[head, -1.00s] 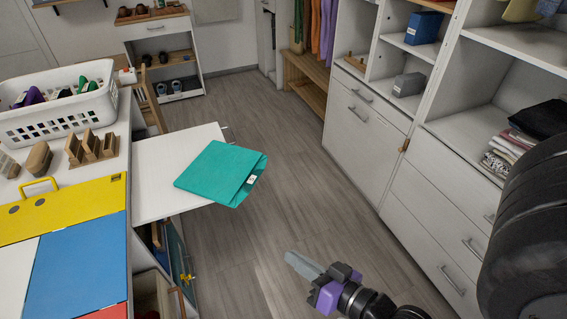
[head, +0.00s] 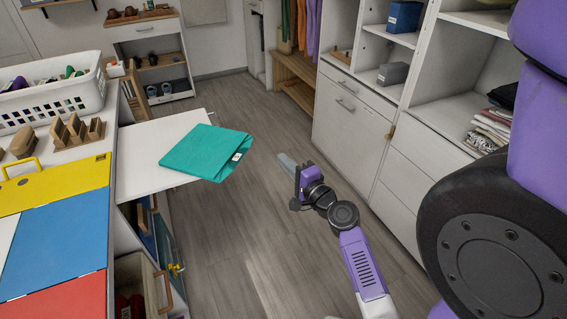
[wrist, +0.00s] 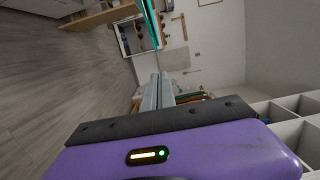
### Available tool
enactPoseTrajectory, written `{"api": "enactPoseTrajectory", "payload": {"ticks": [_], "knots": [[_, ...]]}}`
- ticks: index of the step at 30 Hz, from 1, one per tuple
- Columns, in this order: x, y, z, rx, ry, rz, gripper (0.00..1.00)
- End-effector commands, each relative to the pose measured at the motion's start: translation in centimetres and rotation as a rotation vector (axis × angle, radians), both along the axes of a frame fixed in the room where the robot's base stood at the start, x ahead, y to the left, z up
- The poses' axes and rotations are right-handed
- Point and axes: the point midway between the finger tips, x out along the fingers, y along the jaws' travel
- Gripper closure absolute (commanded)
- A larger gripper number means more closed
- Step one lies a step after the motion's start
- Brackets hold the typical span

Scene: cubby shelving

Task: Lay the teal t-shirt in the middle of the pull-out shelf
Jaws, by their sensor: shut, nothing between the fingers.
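The teal t-shirt (head: 203,152) is folded flat, with a small white label at its right edge. It lies on the right part of the white pull-out shelf (head: 145,158), and its right end sticks out past the shelf's edge. In the wrist view a thin teal strip (wrist: 149,22) shows at the top. My gripper (head: 284,161) is shut and empty, over the floor to the right of the t-shirt and apart from it. Its fingers also show in the wrist view (wrist: 156,88).
A white basket (head: 50,95) and wooden holders (head: 78,132) stand on the counter at left, beside yellow, blue and red panels. An open drawer (head: 140,285) juts out below the shelf. White cabinets (head: 350,125) line the right. The floor between (head: 240,235) is clear.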

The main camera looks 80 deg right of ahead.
Motion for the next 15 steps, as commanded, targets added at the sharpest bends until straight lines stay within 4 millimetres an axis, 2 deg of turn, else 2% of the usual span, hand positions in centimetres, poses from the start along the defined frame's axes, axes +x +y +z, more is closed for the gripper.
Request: {"api": "enactPoseTrajectory", "payload": {"ticks": [10,15], "knots": [[5.3,-4.5,0.2,-0.002,0.001,0.001,1.00],[7.7,-4.3,0.2,-0.002,0.003,0.002,1.00]]}}
